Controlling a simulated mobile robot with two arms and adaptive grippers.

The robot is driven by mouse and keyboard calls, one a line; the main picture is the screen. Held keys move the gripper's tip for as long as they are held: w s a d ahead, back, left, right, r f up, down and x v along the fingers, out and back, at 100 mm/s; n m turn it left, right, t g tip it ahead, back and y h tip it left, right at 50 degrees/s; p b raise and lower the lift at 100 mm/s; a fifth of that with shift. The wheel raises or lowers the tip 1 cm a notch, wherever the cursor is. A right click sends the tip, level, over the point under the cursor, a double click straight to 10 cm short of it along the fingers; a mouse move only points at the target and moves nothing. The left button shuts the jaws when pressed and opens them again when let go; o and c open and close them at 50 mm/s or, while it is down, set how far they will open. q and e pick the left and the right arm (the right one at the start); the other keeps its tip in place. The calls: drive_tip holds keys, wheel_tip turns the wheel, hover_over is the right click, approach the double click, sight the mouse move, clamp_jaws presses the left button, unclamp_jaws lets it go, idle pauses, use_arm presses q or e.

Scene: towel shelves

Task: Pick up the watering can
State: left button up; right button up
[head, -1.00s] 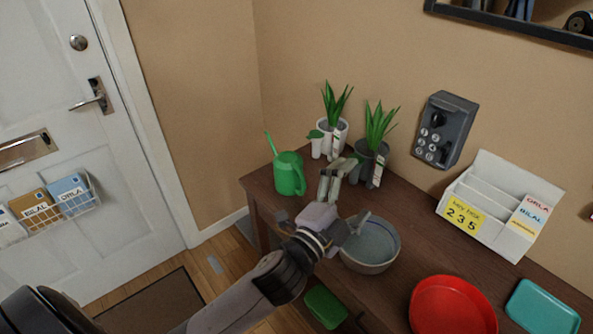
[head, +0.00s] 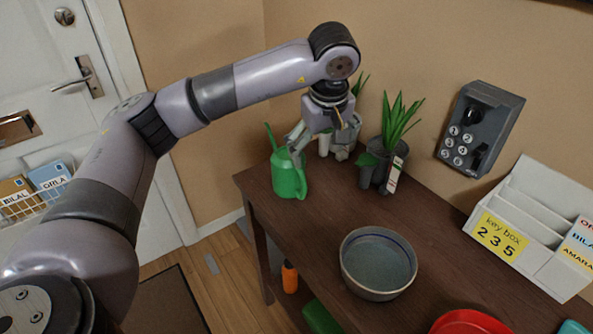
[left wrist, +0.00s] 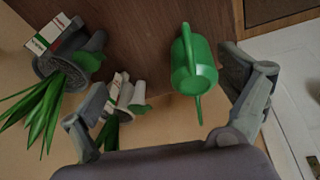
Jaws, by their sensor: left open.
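The green watering can (head: 289,177) stands upright at the left back end of the dark wooden table, its spout pointing up and left. It also shows in the left wrist view (left wrist: 194,68). My left gripper (head: 318,147) is open and points down above the table, just right of the can in the head view. One finger is close to the can's top. In the left wrist view the can lies between the spread fingers, nearer the right-hand one; contact cannot be told. My right gripper is not in view.
A dark-potted plant (head: 378,172) and a white-potted plant, partly hidden by my gripper, stand right of the can. A grey bowl (head: 378,263) sits in front on the table (head: 322,222). A key box (head: 480,126) is on the wall.

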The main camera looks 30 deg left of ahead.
use_arm(q)
drive_tip(key=y, duration=0.2)
approach(289, 165)
wheel_tip(289, 165, up, 2)
drive_tip(key=w, duration=0.2)
drive_tip(key=shift+w+a+f, duration=0.1)
drive_tip(key=shift+w+f, duration=0.1)
drive_tip(key=shift+f, duration=0.05)
drive_tip(key=x, duration=0.9)
drive_tip(key=shift+a+f+p, duration=0.2)
drive_tip(key=shift+f+p, duration=0.15)
drive_tip(key=shift+p+x, duration=0.45)
drive_tip(key=shift+x, duration=2.7)
drive_tip(key=shift+a, duration=0.15)
drive_tip(key=shift+r, duration=0.1)
drive_tip(key=shift+c, duration=0.6)
drive_tip(key=c, duration=1.6)
drive_tip(key=shift+c, duration=0.2)
